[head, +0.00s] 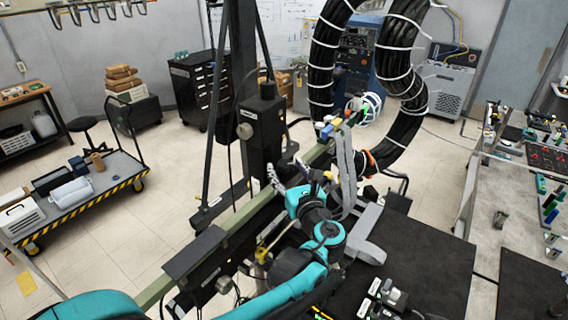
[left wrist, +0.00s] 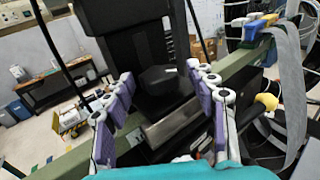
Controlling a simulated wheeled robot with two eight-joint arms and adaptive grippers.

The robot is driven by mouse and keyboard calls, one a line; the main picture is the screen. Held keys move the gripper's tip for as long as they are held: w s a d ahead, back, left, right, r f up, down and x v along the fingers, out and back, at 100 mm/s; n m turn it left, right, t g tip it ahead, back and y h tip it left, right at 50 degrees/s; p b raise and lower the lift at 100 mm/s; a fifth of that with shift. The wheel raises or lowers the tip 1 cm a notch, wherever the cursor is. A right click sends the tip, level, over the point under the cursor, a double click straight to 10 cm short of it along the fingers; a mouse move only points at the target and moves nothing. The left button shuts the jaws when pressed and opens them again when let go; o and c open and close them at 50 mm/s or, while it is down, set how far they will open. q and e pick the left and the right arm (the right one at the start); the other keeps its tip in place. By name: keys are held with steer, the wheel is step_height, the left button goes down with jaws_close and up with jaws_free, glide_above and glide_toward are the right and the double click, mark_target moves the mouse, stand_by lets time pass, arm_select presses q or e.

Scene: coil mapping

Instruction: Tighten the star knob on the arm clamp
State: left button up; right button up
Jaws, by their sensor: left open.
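The star knob (left wrist: 165,80) is dark, with a small white mark on top, and shows in the left wrist view in front of the black upright of the arm clamp (left wrist: 130,40). The clamp shows in the head view as a black block (head: 264,122) on the green rail. I cannot make out the star knob in the head view. My left gripper (head: 286,168) is open at the foot of the clamp. In the left wrist view its purple-padded fingers (left wrist: 163,73) stand apart, one on each side of the knob. I cannot tell whether they touch it. My right gripper is not in view.
The green rail (head: 155,291) runs diagonally past the clamp. Thick black cable loops (head: 322,62) hang behind, to the right. Grey straps (head: 347,170) hang close to the right of my left gripper. A yellow-striped cart (head: 110,182) stands at the left, and a workbench (head: 487,225) at the right.

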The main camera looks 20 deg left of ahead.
arm_select(q)
steer(key=shift+w+a, duration=0.4)
steer(key=shift+w, duration=0.15)
steer(key=shift+s+d+r, duration=0.1)
steer(key=shift+d, duration=0.05)
steer(key=c, duration=1.2)
steer(key=shift+m+h, duration=0.3)
steer(key=shift+h, duration=0.1)
steer(key=m+t+h, duration=0.2)
steer(key=h, duration=0.1)
steer(key=shift+a, duration=0.25)
steer(key=shift+m+t+h, duration=0.5)
steer(key=shift+m+h, duration=1.2)
steer(key=shift+h, duration=0.8)
steer(key=shift+d, duration=0.1)
